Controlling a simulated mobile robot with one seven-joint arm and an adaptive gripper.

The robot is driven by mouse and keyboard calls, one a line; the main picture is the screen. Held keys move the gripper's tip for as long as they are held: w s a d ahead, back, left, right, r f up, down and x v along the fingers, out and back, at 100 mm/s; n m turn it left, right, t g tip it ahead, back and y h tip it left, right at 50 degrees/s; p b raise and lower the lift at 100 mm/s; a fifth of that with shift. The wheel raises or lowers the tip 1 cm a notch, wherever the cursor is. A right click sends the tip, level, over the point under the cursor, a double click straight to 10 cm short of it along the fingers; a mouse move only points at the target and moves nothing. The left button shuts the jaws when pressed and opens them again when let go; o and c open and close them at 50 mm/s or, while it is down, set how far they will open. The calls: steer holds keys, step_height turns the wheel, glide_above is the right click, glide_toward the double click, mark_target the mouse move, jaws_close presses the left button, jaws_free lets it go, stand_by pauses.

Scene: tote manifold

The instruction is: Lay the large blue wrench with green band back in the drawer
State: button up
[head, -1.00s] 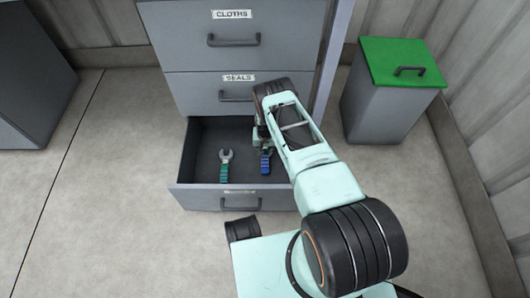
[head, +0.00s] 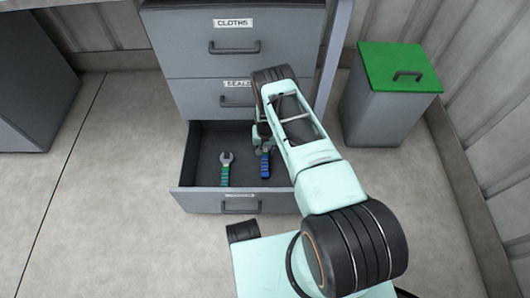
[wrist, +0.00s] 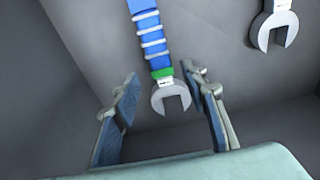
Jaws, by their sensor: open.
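The blue wrench with a green band (head: 265,165) lies on the floor of the open drawer (head: 240,206), right of its middle. In the wrist view its blue handle (wrist: 149,35) runs up out of frame, and its grey open jaw end (wrist: 171,97) shows between my fingers, apart from both. My gripper (wrist: 164,115) is open and empty, above the wrench; in the head view my arm partly hides it. A second wrench with a green handle (head: 225,172) lies to the left in the drawer; its grey head (wrist: 276,25) shows at the upper right of the wrist view.
A grey bin with a green lid (head: 392,68) stands to the right. A dark grey cabinet (head: 35,80) stands at the left. The floor left of the drawer is clear.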

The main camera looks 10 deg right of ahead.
mark_target(265, 159)
step_height(265, 159, up, 7)
steer(key=s+p, duration=0.1)
steer(key=p, duration=0.1)
steer(key=shift+a, duration=0.1)
stand_by(0.4)
